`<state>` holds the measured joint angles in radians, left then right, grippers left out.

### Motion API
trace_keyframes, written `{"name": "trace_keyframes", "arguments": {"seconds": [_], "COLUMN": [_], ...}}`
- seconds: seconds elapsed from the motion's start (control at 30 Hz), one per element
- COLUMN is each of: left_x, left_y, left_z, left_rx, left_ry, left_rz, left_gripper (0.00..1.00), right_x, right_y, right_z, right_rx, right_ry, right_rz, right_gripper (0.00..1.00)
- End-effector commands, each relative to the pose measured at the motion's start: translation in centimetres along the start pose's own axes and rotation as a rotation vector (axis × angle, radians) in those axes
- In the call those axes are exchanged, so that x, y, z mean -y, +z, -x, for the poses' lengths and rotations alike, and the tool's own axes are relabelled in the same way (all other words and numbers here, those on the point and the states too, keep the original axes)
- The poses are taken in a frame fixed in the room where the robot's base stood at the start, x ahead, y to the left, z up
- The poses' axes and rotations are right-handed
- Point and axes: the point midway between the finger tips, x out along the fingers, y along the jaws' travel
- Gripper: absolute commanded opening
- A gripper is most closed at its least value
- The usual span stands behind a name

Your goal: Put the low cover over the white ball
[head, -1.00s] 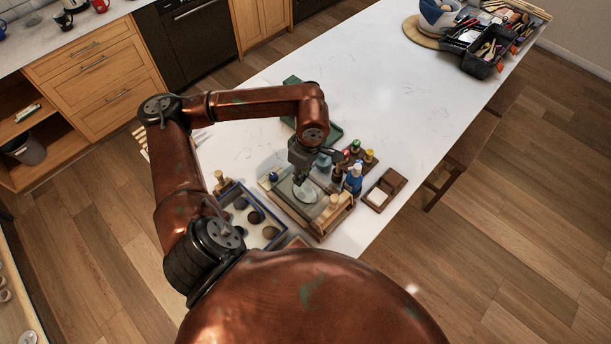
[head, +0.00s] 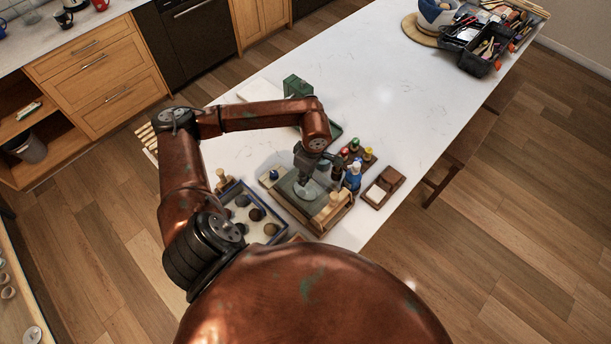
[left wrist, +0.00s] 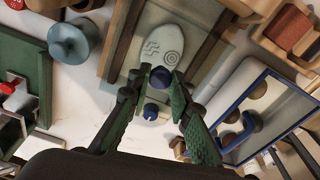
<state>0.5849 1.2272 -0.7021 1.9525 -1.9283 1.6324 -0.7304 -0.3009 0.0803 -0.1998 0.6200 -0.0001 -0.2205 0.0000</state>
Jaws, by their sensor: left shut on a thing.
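My left gripper (head: 303,172) is over the wooden-framed tray on the counter. In the left wrist view its green-padded fingers (left wrist: 160,84) are shut on a small dark blue round piece (left wrist: 160,77). What lies under that piece is hidden. Just past the fingertips is a pale oval slab (left wrist: 165,48) with spiral and stepped marks, also in the head view (head: 309,192). A blue-grey round lid with a knob (left wrist: 72,42) stands to the left, apart from the fingers. I cannot tell which thing is the low cover, and I see no clear white ball. My right gripper is not in view.
A blue-rimmed tray (left wrist: 232,112) with dark lumps is beside the work. A second blue-topped piece (left wrist: 150,112) sits below the fingertips.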

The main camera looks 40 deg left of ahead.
Motion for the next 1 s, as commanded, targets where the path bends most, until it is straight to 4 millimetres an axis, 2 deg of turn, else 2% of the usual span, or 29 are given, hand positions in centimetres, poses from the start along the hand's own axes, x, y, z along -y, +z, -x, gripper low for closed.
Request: {"name": "trace_keyframes", "arguments": {"seconds": [0.03, 0.07, 0.3, 0.67, 0.77, 1.0], "left_x": [0.0, 0.0, 0.0, 0.0, -0.2, -0.2], "left_y": [0.0, 0.0, 0.0, 0.0, 0.0, 0.0], "left_z": [-0.3, -0.2, -0.1, 0.3, 1.6, 6.6], "left_rx": [0.000, 0.000, 0.000, 0.000, -0.001, 0.000], "left_ry": [0.000, -0.001, 0.000, 0.000, 0.005, 0.006], "left_rz": [0.000, 0.000, 0.000, 0.000, 0.000, -0.001], "left_gripper": [0.00, 0.21, 0.36, 0.36, 0.36, 0.36], "right_x": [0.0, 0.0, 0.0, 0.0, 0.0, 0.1], "right_y": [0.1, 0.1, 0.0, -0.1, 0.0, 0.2], "right_z": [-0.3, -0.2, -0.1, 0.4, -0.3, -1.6], "right_rx": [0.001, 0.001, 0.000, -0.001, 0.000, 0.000], "right_ry": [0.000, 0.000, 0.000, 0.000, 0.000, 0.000], "right_rz": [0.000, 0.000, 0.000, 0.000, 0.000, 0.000], "right_gripper": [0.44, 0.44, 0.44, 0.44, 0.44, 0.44]}}
